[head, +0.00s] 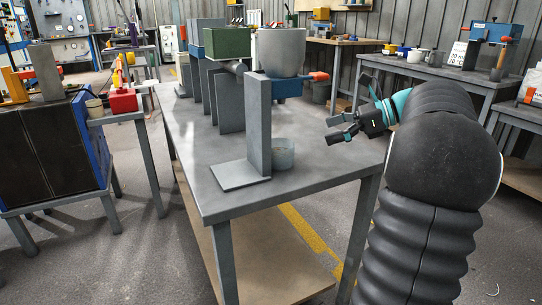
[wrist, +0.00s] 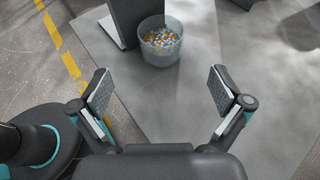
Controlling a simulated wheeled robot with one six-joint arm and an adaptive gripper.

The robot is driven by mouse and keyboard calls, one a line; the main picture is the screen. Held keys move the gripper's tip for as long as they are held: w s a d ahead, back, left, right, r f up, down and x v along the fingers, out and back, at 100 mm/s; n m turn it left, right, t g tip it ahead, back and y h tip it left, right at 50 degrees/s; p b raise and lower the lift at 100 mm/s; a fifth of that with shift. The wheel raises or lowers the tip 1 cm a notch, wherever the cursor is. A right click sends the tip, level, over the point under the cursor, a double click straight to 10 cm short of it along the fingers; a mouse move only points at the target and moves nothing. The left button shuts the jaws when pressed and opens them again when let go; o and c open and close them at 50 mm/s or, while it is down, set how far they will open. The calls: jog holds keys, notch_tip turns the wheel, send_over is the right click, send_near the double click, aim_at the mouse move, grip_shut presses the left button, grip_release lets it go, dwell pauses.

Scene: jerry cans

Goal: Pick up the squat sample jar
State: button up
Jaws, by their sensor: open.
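The squat jar (head: 281,154) is a short, wide, pale see-through tub standing upright on the grey metal table (head: 215,200), close beside an upright grey plate. In the wrist view the jar (wrist: 161,54) shows orange, white and blue bits inside and sits above centre, ahead of my fingers. My gripper (head: 352,110) is open and empty, above the table's right edge, right of the jar and higher than it. In the wrist view my gripper (wrist: 160,91) has its two pads wide apart, with bare tabletop between them.
The grey L-shaped plate (head: 258,125) stands against the jar's left side, its foot flat on the table. Behind it are a large grey pot (head: 280,52), a green box (head: 227,42) and more upright plates. The tabletop's front and right parts are clear.

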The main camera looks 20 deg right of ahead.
aim_at(280, 144)
jog(key=b+x, duration=0.2)
jog(key=x, duration=1.1)
jog(key=shift+w+a, duration=0.2)
jog(key=shift+d+r, duration=0.1)
jog(key=c, duration=1.2)
